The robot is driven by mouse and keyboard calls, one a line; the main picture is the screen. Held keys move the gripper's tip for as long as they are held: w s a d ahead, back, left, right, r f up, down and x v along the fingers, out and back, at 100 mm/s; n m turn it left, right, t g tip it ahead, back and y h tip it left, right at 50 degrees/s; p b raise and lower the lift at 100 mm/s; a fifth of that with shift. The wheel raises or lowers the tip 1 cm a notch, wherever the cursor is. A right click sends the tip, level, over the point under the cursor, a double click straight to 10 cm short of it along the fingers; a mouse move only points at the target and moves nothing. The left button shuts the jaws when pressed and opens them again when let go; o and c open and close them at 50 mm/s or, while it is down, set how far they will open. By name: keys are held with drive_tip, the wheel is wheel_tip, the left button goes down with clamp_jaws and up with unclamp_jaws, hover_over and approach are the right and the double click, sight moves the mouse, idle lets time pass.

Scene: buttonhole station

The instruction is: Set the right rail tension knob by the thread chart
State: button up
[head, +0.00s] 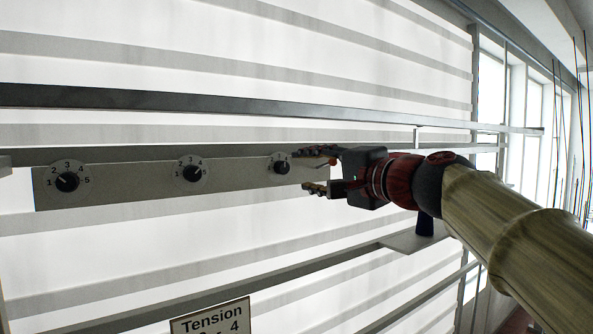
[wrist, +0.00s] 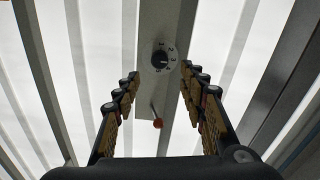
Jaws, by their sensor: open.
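The right knob (head: 281,167) is a small black dial on a pale numbered disc at the right end of the grey rail plate (head: 120,188). In the wrist view the knob (wrist: 160,59) lies ahead, and its light mark seems to point to the lower right; the exact number is unclear. My gripper (head: 303,170) is open and comes from the right, close to the knob. In the wrist view my gripper (wrist: 160,74) has one finger on each side, with no clear contact. The chart (head: 211,320) reads "Tension" and a "4"; its lower part is cut off.
The left knob (head: 67,182) and middle knob (head: 191,173) sit on the same plate. A short lever with a red ball (wrist: 157,123) lies between my fingers, below the knob. A long dark bar (head: 220,104) runs above the plate. A small shelf (head: 405,239) is below my gripper.

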drive_tip(key=v, duration=0.4)
drive_tip(key=shift+s+d, duration=0.1)
drive_tip(key=shift+f, duration=0.1)
drive_tip(key=s+d+f+n+g+h+b, duration=0.1)
drive_tip(key=s+f+n+g+h, duration=0.1)
drive_tip(key=f, duration=0.9)
drive_tip(key=s+d+f+n+g+h+b, duration=0.1)
drive_tip(key=f+n+g, duration=0.1)
drive_tip(key=f, duration=0.9)
drive_tip(key=s+d+f+n+g+h+b, duration=0.1)
drive_tip(key=s+f+b, duration=0.5)
drive_tip(key=f, duration=0.9)
drive_tip(key=s+d+f+n+g+h+b, duration=0.2)
drive_tip(key=s+d+f+b, duration=0.3)
drive_tip(key=s+f, duration=0.5)
drive_tip(key=s+d+f+n+g+h+b, duration=0.2)
drive_tip(key=s+f, duration=0.7)
drive_tip(key=f, duration=1.1)
drive_tip(key=d+h+b, duration=0.2)
drive_tip(key=b, duration=0.2)
drive_tip(key=shift+f+b, duration=0.15)
drive_tip(key=shift+b, duration=0.15)
drive_tip(key=shift+d, duration=0.15)
drive_tip(key=shift+c, duration=0.2)
